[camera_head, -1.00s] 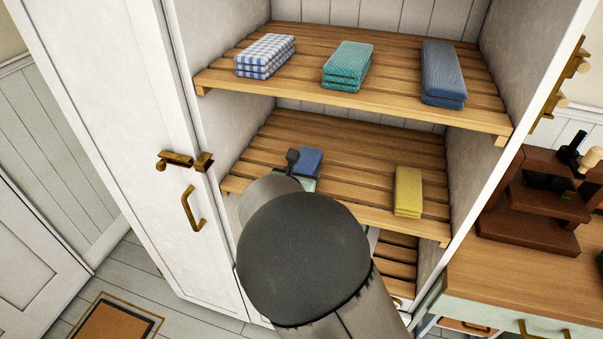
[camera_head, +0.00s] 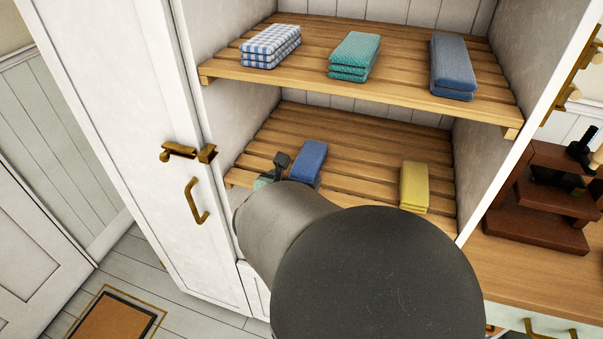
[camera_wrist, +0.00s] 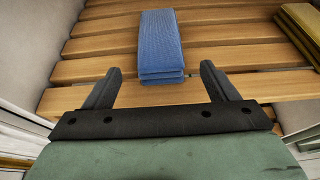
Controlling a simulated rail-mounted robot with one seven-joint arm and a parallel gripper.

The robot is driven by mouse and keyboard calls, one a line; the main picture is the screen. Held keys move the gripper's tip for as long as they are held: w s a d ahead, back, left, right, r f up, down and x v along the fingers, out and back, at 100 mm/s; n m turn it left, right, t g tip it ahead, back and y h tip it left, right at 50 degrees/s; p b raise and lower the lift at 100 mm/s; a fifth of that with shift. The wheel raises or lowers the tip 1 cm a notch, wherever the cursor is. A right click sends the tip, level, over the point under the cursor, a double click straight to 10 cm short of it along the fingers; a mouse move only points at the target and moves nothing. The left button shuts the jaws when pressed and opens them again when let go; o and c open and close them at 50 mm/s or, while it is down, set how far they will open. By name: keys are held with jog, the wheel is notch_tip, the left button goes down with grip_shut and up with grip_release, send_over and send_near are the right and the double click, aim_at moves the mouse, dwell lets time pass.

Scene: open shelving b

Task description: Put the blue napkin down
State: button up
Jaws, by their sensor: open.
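A folded blue napkin (camera_head: 309,161) lies on the lower slatted shelf, left of the middle. In the wrist view the blue napkin (camera_wrist: 161,46) lies flat on the slats, just beyond the fingertips. My gripper (camera_wrist: 156,75) is open and empty, with its two fingers apart on either side of the napkin's near end. The fingers do not appear to touch it. In the head view my arm hides most of the gripper, and only a small dark part of it shows left of the napkin.
A yellow folded stack (camera_head: 414,186) lies on the lower shelf (camera_head: 377,148) to the right. The upper shelf (camera_head: 400,82) holds a checked stack (camera_head: 270,46), a teal stack (camera_head: 354,56) and a blue-grey stack (camera_head: 453,67). Bare slats lie between the blue napkin and the yellow stack.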

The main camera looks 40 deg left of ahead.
jog(key=w+d+r+m+g+h, duration=0.1)
jog(key=w+d+m+g+h, duration=0.2)
jog(key=d+m, duration=0.8)
jog(key=w+d+r+m+g+h, duration=0.1)
jog(key=w+d+m+h, duration=0.3)
jog(key=d, duration=1.4)
jog(key=s+d+f+m+g+h, duration=0.1)
jog(key=s+d+m+g, duration=0.25)
jog(key=d+m, duration=0.4)
jog(key=s+d+f+m+g, duration=0.1)
jog(key=s+d+m+g, duration=0.2)
jog(key=s+d+m, duration=0.45)
jog(key=s+d+m+g+y, duration=0.1)
jog(key=s+d+m+y, duration=0.2)
jog(key=s+d+m, duration=0.2)
jog(key=shift+s+f+m+g+y, duration=0.15)
jog(key=shift+s+m+g+y, duration=0.25)
jog(key=shift+s+m, duration=1.45)
jog(key=shift+w+d+m, duration=0.1)
jog(key=shift+w+m, duration=0.35)
jog(key=shift+w, duration=0.1)
